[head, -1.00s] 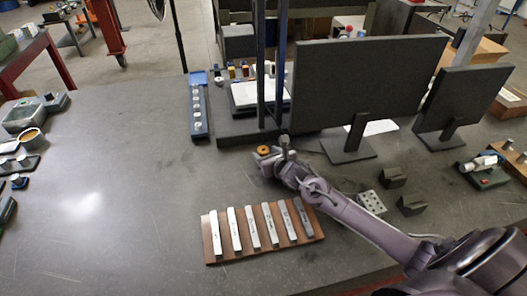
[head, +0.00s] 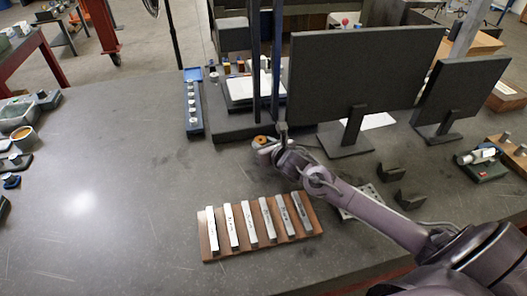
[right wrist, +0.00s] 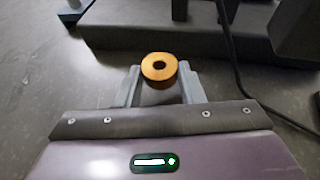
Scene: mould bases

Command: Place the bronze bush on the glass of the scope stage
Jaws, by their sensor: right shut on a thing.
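The bronze bush (head: 260,139) is an orange-gold ring with a central hole. My right gripper (head: 264,147) is shut on it and holds it just in front of the dark scope base (head: 225,132). In the right wrist view the bush (right wrist: 158,78) sits hole-up between the two grey fingertips (right wrist: 159,84). The scope stage (head: 252,88) looks like a pale flat plate on that base, behind dark upright columns that hide part of it. Its glass cannot be told apart clearly. My left gripper is not in view.
A dark monitor (head: 362,75) stands right of the columns. A blue tray (head: 193,120) of round parts is left of the base. A brown rack (head: 212,254) of labelled bars lies in front. Dark V-shaped blocks (head: 390,173) are at right. The left bench is mostly clear.

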